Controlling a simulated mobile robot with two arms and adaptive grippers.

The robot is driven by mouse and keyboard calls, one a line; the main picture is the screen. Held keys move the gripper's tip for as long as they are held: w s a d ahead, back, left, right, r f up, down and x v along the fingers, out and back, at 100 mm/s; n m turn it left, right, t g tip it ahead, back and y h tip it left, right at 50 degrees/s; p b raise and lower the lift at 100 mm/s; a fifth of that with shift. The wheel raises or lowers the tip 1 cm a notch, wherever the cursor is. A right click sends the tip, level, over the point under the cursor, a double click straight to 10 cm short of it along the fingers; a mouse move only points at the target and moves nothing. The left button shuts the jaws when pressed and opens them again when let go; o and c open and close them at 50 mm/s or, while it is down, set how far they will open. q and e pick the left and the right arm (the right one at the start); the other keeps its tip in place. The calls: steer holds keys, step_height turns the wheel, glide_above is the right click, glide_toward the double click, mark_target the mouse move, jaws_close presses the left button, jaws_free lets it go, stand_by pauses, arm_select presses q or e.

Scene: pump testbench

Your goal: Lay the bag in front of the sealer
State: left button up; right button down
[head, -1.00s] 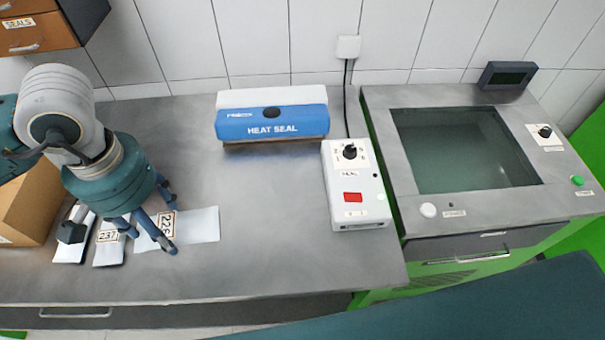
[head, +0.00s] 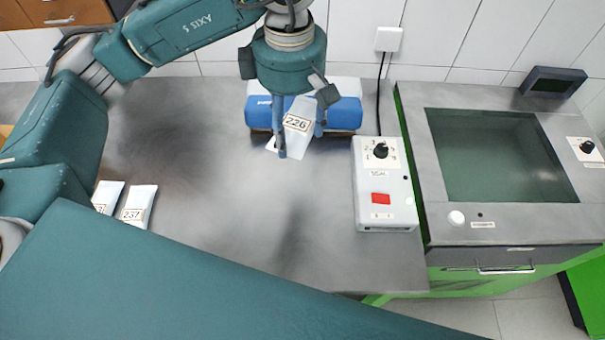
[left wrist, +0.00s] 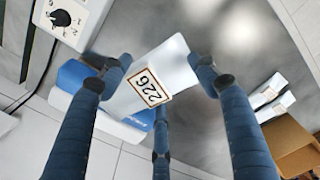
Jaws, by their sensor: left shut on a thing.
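The white bag labelled 226 (head: 298,135) is held between the fingers of my left gripper (head: 300,148), in front of the blue and white heat sealer (head: 345,115). The bag looks tilted and overlaps the sealer's front face in the head view; I cannot tell whether it touches the table. In the left wrist view the bag (left wrist: 177,68) lies between my fingers (left wrist: 160,85), with the sealer (left wrist: 75,78) behind it. The gripper and bag hide the sealer's left and middle front. My right gripper is not in view.
Two more white bags (head: 138,205) lie at the left of the steel table (head: 220,190). A control box (head: 385,205) with a knob and red switch stands right of the sealer. A glass-topped unit (head: 500,155) is farther right. The middle of the table is clear.

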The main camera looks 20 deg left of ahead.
mark_target(301, 188)
arm_select(q)
steer(key=n, duration=0.2)
steer(key=w+d+r+n, duration=0.1)
steer(key=shift+d+n, duration=0.1)
steer(key=shift+n, duration=0.3)
steer(key=shift+f, duration=0.2)
step_height(301, 188, down, 19)
steer(key=p, duration=0.4)
steer(key=shift+f, duration=0.3)
steer(key=shift+f, duration=0.2)
steer(key=o, duration=1.3)
steer(key=shift+r, duration=0.1)
